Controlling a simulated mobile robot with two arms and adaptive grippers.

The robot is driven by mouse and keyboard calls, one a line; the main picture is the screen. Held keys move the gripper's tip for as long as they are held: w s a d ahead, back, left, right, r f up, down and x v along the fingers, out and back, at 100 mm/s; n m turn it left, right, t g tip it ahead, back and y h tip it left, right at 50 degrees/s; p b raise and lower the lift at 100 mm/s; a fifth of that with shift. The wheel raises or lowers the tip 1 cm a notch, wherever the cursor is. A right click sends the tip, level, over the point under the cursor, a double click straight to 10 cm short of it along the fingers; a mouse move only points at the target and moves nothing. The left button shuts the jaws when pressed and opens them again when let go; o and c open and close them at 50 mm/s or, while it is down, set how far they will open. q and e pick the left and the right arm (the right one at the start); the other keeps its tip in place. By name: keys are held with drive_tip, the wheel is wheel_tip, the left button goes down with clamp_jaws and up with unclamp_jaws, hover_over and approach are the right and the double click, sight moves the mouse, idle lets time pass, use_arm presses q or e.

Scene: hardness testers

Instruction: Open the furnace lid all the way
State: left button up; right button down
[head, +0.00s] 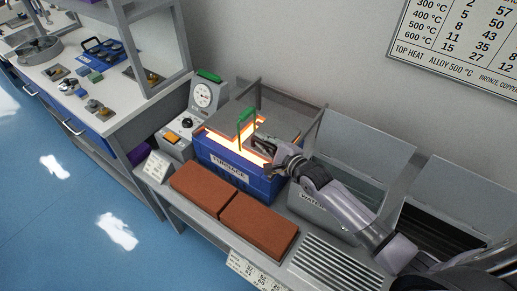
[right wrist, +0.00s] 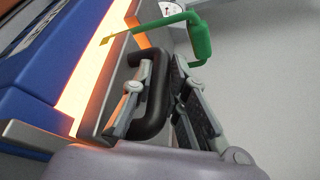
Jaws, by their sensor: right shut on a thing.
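The blue furnace (head: 234,172) stands on the bench, its label facing front. Its grey lid (head: 290,123) is partly open, with a bright orange glow (head: 219,143) along the exposed opening. My right gripper (head: 262,146) is at the lid. In the right wrist view, its two fingers (right wrist: 158,100) are shut around the black lid handle (right wrist: 157,75), with the glowing gap (right wrist: 92,55) on the left. My left gripper is not in view.
A green bent piece (head: 246,115) rises beside my right gripper; it also shows close to the fingers in the wrist view (right wrist: 200,38). A dial tester (head: 203,98) stands left of the furnace, a water tank (head: 320,203) right. Brown bricks (head: 258,222) lie in front.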

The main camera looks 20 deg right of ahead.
sight(280, 133)
drive_tip(key=w+d+b, duration=0.1)
drive_tip(key=d, duration=0.1)
drive_tip(key=w+d+b, duration=0.2)
drive_tip(key=w+d+f+b, duration=0.1)
drive_tip(key=w+d, duration=0.1)
drive_tip(key=d, duration=0.1)
drive_tip(key=shift+w+b, duration=0.25)
drive_tip(key=shift+b, duration=0.1)
drive_tip(key=shift+w+d+r, duration=0.15)
drive_tip(key=shift+d+r, duration=0.1)
drive_tip(key=shift+r, duration=0.2)
drive_tip(key=c, duration=1.8)
unclamp_jaws()
drive_tip(key=shift+c, duration=0.2)
drive_tip(key=v, duration=1.2)
